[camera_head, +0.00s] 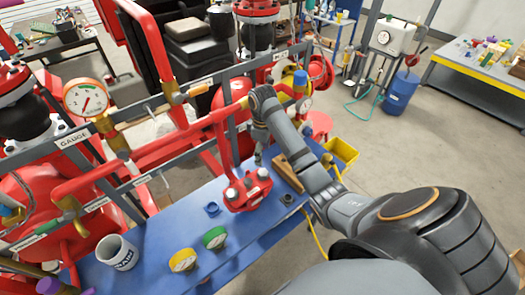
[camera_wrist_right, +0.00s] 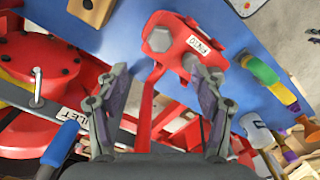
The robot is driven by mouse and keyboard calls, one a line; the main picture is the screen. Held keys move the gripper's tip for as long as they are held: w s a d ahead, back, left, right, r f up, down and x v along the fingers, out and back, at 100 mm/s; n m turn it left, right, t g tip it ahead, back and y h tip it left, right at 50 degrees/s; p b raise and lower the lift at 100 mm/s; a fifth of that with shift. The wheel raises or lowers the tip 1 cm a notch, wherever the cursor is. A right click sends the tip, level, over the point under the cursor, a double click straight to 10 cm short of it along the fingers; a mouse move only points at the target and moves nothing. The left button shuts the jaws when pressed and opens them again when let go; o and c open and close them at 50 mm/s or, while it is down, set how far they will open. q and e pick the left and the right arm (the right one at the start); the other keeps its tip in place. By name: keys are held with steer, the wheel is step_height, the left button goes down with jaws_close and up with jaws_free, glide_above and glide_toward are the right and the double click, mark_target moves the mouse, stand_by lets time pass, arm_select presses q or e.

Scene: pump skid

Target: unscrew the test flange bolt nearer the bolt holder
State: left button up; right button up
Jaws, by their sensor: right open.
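The red test flange (camera_head: 248,190) sits on the blue bench top (camera_head: 170,215), with grey bolt heads on it. The grey bolt (camera_head: 263,173) on its right side is nearer the wooden block with a dark hole (camera_head: 288,172), which looks like the bolt holder. In the right wrist view, this hex bolt (camera_wrist_right: 160,40) lies beyond my fingertips, and the block (camera_wrist_right: 90,10) is at upper left. Another bolt (camera_wrist_right: 190,62) shows on the flange's right part. My right gripper (camera_wrist_right: 163,76) is open and empty, above the flange and apart from the bolt. My left gripper is not seen.
Red pipes and grey rails (camera_head: 150,105) stand close behind the bench. A yellow bin (camera_head: 341,152) is at right.

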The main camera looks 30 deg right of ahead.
mark_target(262, 172)
step_height(262, 172, down, 10)
steer(key=b, duration=0.8)
steer(key=shift+r+b, duration=0.2)
steer(key=shift+b, duration=0.1)
steer(key=shift+f, duration=0.45)
steer(key=shift+r, duration=0.1)
